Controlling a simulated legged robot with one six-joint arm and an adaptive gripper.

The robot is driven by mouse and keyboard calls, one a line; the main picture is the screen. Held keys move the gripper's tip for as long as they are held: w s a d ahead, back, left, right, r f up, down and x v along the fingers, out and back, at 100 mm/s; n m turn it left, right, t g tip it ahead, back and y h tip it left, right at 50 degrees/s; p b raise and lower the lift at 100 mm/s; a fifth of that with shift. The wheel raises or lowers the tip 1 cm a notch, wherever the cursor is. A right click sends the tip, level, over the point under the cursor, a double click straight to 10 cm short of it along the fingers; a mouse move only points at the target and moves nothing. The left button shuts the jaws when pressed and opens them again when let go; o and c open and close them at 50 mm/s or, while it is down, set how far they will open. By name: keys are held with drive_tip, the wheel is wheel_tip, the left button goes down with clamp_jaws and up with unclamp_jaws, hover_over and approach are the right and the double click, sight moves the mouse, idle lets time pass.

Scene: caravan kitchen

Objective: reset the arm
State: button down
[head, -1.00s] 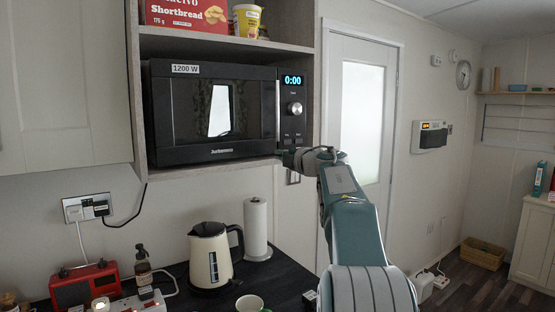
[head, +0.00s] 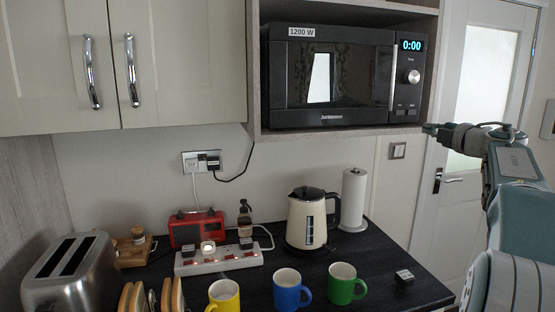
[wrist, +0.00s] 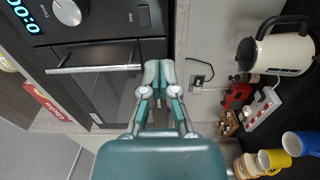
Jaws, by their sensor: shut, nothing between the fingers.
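My arm reaches up on the right of the head view, and my gripper (head: 430,129) is at its end, near the lower right corner of the black microwave (head: 340,80). In the wrist view my gripper (wrist: 155,66) shows with its fingers together and nothing between them. The microwave's door and handle (wrist: 95,69) lie beyond the fingers there. The microwave door looks closed in the head view, and its display reads 0:00. Whether the fingertips touch the microwave cannot be told.
Below, the dark worktop (head: 385,262) holds a cream kettle (head: 306,222), a paper towel roll (head: 353,200), a red radio (head: 196,229), a power strip (head: 219,258), a toaster (head: 74,275) and yellow, blue (head: 288,289) and green mugs (head: 343,284). A door (head: 485,90) stands behind my arm.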

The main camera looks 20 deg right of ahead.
drive_tip(key=s+a+r+m+h, duration=0.25)
drive_tip(key=a+m+h, duration=0.45)
drive_tip(key=a+m, duration=0.7)
drive_tip(key=s+a+f+m+g+y, duration=0.2)
drive_tip(key=s+a+f+g, duration=0.4)
drive_tip(key=s+a+f, duration=0.7)
drive_tip(key=s+a+f+m+g+y, duration=0.2)
drive_tip(key=s+a+f+g+y, duration=0.3)
drive_tip(key=s+a+f, duration=0.9)
wheel_tip(320, 180, down, 6)
drive_tip(key=shift+a+r+g, duration=0.15)
drive_tip(key=shift+a+g, duration=0.25)
drive_tip(key=shift+g, duration=0.3)
